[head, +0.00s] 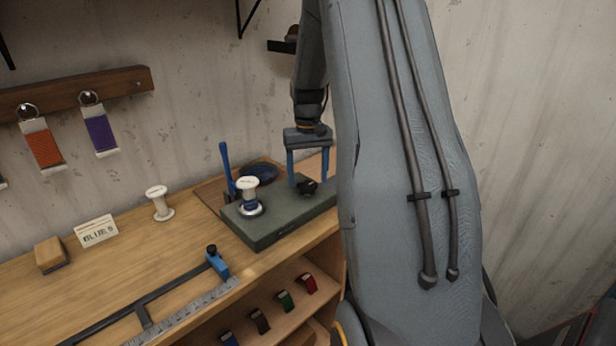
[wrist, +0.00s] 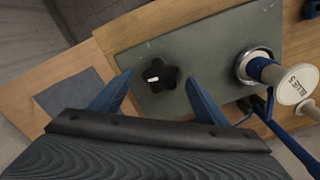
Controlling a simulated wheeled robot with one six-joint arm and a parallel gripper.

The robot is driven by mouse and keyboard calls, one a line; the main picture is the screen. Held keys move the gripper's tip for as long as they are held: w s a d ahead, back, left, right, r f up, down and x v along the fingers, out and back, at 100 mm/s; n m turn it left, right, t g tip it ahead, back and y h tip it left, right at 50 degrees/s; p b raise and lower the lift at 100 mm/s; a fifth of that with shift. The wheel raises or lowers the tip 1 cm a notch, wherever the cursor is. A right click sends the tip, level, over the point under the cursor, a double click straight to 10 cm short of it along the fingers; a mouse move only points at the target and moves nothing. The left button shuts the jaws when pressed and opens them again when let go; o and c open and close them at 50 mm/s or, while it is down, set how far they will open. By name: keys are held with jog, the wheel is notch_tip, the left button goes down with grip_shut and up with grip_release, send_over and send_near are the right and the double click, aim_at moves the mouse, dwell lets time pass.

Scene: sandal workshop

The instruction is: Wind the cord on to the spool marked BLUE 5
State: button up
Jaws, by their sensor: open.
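A white spool (head: 247,187) stands upright in a metal ring on a grey-green winder block (head: 262,232). Its top lettering in the wrist view (wrist: 297,84) seems to read BLUE 5. Some blue shows low on the spool in the head view. A black star-shaped knob (wrist: 157,75) with a white mark sits on the block, apart from the spool; it also shows in the head view (head: 307,187). My gripper (wrist: 158,84) is open, pointing down, with its blue fingers on either side of the knob. I cannot tell whether they touch it. A dark blue coil (head: 258,173) lies behind the block.
A blue upright lever (head: 226,165) stands beside the block. Another white spool (head: 159,203) and a card (head: 97,231) that seems to read BLUE 5 stand left on the bench. A measuring rail with a blue slider (head: 217,263) lies in front. Several coloured pieces sit on a lower shelf (head: 262,312).

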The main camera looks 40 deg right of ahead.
aim_at(308, 185)
jog(key=shift+f, duration=0.85)
jog(key=c, duration=1)
jog(key=shift+m, duration=2.3)
jog(key=shift+c, duration=0.2)
jog(key=o, duration=1)
jog(key=shift+o, duration=0.2)
jog(key=shift+r+b, duration=1.4)
jog(key=shift+r, duration=2.55)
